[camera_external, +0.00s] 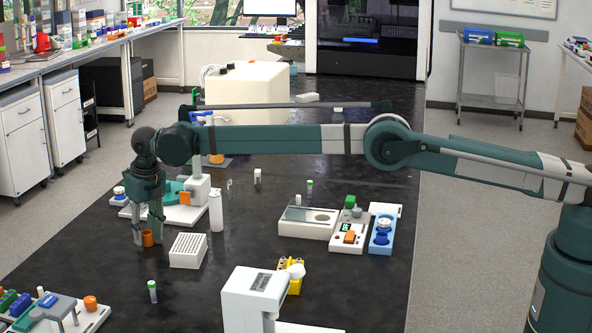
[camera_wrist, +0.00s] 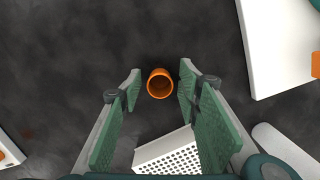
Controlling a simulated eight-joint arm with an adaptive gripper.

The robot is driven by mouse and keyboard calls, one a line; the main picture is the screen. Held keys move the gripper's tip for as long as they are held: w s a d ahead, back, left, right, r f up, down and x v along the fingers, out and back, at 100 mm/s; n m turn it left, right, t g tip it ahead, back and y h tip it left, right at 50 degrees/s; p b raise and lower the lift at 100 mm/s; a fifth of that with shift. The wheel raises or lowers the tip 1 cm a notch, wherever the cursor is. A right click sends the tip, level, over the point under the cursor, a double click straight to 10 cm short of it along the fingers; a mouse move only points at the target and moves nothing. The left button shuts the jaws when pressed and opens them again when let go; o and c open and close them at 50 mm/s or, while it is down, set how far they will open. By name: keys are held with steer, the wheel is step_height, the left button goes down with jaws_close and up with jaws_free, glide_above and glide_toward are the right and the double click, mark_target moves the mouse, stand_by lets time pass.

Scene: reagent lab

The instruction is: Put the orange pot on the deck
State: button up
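The orange pot (camera_external: 148,238) is a small open-topped cup standing upright on the black bench. In the wrist view the pot (camera_wrist: 159,83) shows its round rim and hollow inside. My gripper (camera_external: 150,226) points down over it. In the wrist view my gripper's open fingers (camera_wrist: 160,76) lie either side of the pot, with gaps visible on both sides. Which surface is the deck is not clear; a white board (camera_external: 92,318) with several labware pieces and an orange item lies at lower left.
A white perforated rack (camera_external: 188,250) stands close right of the pot and shows below it in the wrist view (camera_wrist: 165,158). A white bottle (camera_external: 216,212) and a white-based teal device (camera_external: 186,214) stand behind.

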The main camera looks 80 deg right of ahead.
step_height(320, 180, up, 12)
steer(key=s, duration=0.1)
steer(key=shift+s+a+p, duration=0.3)
steer(key=shift+a+p, duration=0.05)
steer(key=shift+p, duration=0.1)
stand_by(0.8)
